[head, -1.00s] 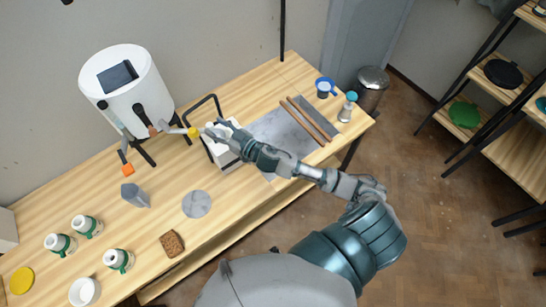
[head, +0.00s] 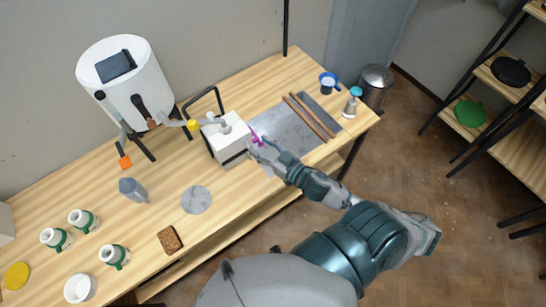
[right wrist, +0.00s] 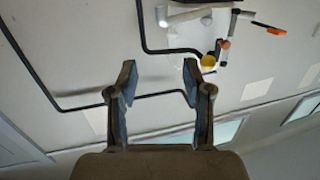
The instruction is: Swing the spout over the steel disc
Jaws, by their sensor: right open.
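A white tank (head: 122,75) stands on black legs at the back left of the table. A pale arm with a yellow tip (head: 193,125) reaches right from it, and another with an orange tip (head: 125,161) hangs lower left. A short grey pipe (head: 222,124) tops a white box. I cannot tell which is the spout. A mottled grey disc (head: 196,200) lies flat on the table, clear of these. My right gripper (head: 258,142) is beside the box's right side, open and empty; it also shows in the right wrist view (right wrist: 158,82). My left gripper is not in view.
The white box (head: 231,146) has a black tube frame (head: 205,92) behind it. A grey slab (head: 285,128) with brown rods lies to the right. A grey block (head: 132,190), a brown sponge-like piece (head: 170,240) and several white-and-green jars stand left.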

